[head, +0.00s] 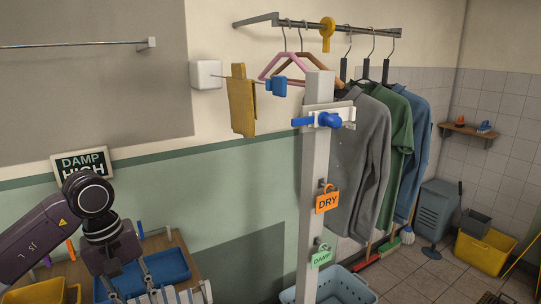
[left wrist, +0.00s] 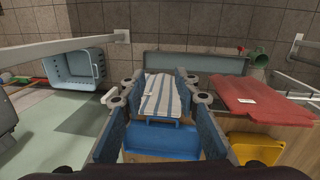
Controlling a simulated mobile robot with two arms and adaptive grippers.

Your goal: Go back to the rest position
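My left gripper (head: 127,284) points down over the wooden bench at the lower left of the head view. In the left wrist view its fingers (left wrist: 162,88) stand wide apart, with nothing visibly clamped between them. A blue-and-white striped cloth (left wrist: 160,96) shows between and beyond the fingers; its edge also shows at the bottom of the head view (head: 172,297). A blue tray (left wrist: 160,140) lies nearer in the wrist view, and it is partly behind the gripper in the head view (head: 168,267). My right gripper is in neither view.
A grey post (head: 316,160) with DRY and DAMP tags stands right of the bench. Shirts (head: 360,150) hang from a wall rail behind it. A light-blue basket (head: 340,288) is at the post's foot.

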